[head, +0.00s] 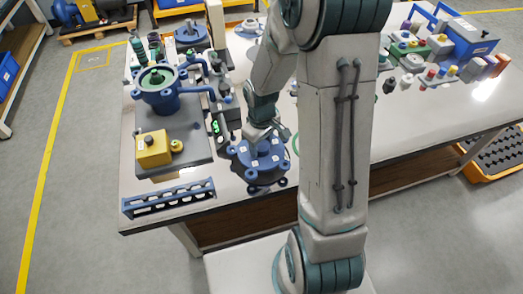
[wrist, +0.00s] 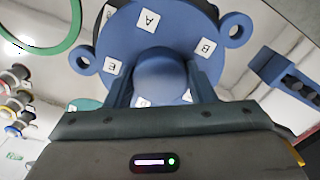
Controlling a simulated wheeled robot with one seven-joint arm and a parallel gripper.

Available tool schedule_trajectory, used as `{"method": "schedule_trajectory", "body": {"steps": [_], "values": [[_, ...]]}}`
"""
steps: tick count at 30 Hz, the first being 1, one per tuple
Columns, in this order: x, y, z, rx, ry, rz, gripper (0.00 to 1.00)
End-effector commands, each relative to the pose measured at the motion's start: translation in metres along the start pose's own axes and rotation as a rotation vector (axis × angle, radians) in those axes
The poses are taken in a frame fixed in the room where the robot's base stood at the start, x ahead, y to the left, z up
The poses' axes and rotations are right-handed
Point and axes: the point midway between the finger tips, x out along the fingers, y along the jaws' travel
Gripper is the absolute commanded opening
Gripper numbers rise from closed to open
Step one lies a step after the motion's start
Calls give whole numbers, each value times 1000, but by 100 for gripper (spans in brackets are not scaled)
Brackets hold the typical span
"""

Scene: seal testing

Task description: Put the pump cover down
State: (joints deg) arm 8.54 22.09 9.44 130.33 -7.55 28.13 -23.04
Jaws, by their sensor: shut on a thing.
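The pump cover is a round blue disc with lugs and white letter labels (head: 266,160), over the bench near its front edge in the head view. It fills the upper middle of the wrist view (wrist: 183,24), where labels A, B and E show. My gripper (head: 262,133) is above the cover, its two fingers on either side of the cover's raised centre boss, shut on it. In the wrist view the gripper (wrist: 160,82) shows with the boss between its fingers. Whether the cover's underside touches the bench cannot be told.
Left of the cover stands a test fixture with a blue pump body and green ring (head: 156,78) and a yellow box (head: 153,149). A blue slotted rack (head: 168,198) lies at the front left edge. The bench (head: 420,125) is bare right of my arm; small colored parts (head: 437,45) stand behind.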

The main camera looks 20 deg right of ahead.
Motion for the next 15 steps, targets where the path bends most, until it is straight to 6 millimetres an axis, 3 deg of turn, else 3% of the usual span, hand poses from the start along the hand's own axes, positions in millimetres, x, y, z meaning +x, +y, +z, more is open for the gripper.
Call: {"method": "schedule_trajectory", "body": {"steps": [9,15], "values": [[34,0,0,-1,-1,-1,4],[40,1,-1,0,2,1,4]]}}
